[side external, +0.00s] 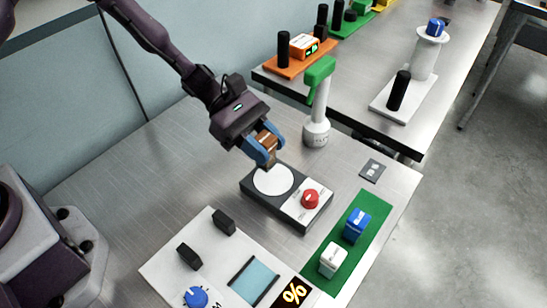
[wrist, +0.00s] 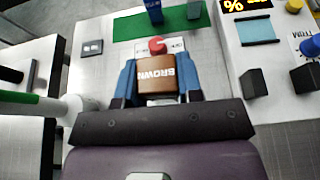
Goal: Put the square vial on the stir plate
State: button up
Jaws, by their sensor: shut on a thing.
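The square vial (side external: 266,141) is brown. In the wrist view its top (wrist: 168,74) reads "BROWN". My gripper (side external: 263,157) is shut on it, with a blue finger on each side. The stir plate (side external: 301,214) is a dark grey box with a white round disc (side external: 273,180) and a red knob (side external: 310,198). The gripper and vial are over the far edge of the disc, roughly upright. The fingers hide the vial's lower part, so I cannot tell whether it touches the disc. In the wrist view the vial hides most of the plate; the red knob (wrist: 157,45) shows beyond it.
A green-handled white device (side external: 317,105) stands close behind the plate. A green board (side external: 343,255) with blue and white blocks lies to the right. A white panel (side external: 190,255) with black blocks and a blue knob is in front. The table left of the plate is clear.

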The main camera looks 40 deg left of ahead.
aim_at(273, 161)
jog(key=shift+w+d+f, duration=0.2)
jog(key=shift+w+f, duration=0.3)
jog(key=shift+f, duration=0.15)
jog(key=shift+w+d+f, duration=0.1)
jog(key=shift+w+f, duration=0.1)
jog(key=shift+f, duration=1.6)
jog(key=shift+f, duration=0.1)
jog(key=o, duration=0.9)
